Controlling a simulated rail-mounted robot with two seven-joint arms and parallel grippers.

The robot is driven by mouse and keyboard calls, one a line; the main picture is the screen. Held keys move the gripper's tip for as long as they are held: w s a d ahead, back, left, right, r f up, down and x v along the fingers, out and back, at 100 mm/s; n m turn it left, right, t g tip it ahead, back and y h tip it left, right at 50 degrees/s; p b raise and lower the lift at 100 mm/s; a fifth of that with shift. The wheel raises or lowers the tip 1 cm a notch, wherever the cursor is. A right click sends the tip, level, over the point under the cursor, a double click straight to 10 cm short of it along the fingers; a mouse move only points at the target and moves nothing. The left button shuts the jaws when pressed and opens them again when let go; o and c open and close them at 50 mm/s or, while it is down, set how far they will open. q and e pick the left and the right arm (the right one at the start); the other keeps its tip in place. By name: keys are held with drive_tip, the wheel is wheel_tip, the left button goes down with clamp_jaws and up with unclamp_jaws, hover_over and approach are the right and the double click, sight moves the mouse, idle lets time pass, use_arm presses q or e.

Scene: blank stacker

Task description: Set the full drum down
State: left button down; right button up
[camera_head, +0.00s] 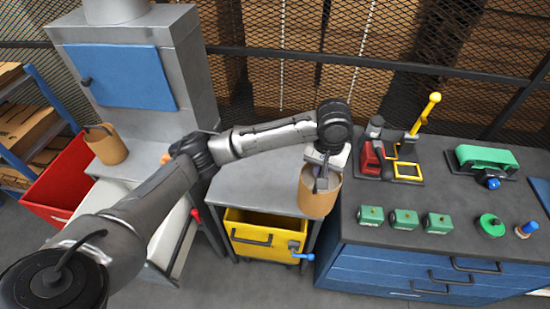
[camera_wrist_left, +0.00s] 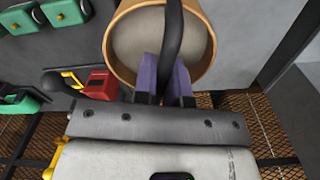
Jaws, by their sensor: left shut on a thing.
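A tan drum (camera_head: 317,199) with a grey top surface hangs or stands at the right end of the grey side table (camera_head: 258,178), near the dark workbench. Whether its base touches anything cannot be told. My left gripper (camera_head: 321,172) is above it, shut on its black handle. In the left wrist view, the purple fingertips (camera_wrist_left: 165,76) close on the dark handle strap, with the drum (camera_wrist_left: 206,42) and its grey contents behind. A second tan drum (camera_head: 108,147) with a dark handle stands on the grey machine at the left. My right gripper is not in view.
A yellow drawer (camera_head: 262,224) sits under the side table. The workbench (camera_head: 380,229) carries several green blocks (camera_head: 404,219), a red tool (camera_head: 371,158) and a yellow-handled press (camera_head: 424,113). A red bin (camera_head: 62,188) is at the left. The side table's left part is clear.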

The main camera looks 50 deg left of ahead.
use_arm(q)
drive_tip(key=s+a+f+n+p, duration=0.2)
drive_tip(key=a+f, duration=0.1)
drive_tip(key=a, duration=0.6)
drive_tip(key=s+a+f+n+p, duration=0.1)
drive_tip(key=a+f+n+p, duration=0.1)
drive_tip(key=a, duration=0.8)
drive_tip(key=s+a+f+n+p, duration=0.2)
drive_tip(key=a+f+n+p, duration=0.1)
drive_tip(key=a, duration=0.6)
drive_tip(key=shift+s+a+f+n+p, duration=0.2)
drive_tip(key=shift+s+f+n+p, duration=0.1)
drive_tip(key=shift+n+p, duration=0.1)
wheel_tip(320, 180, down, 4)
drive_tip(key=shift+r, duration=0.1)
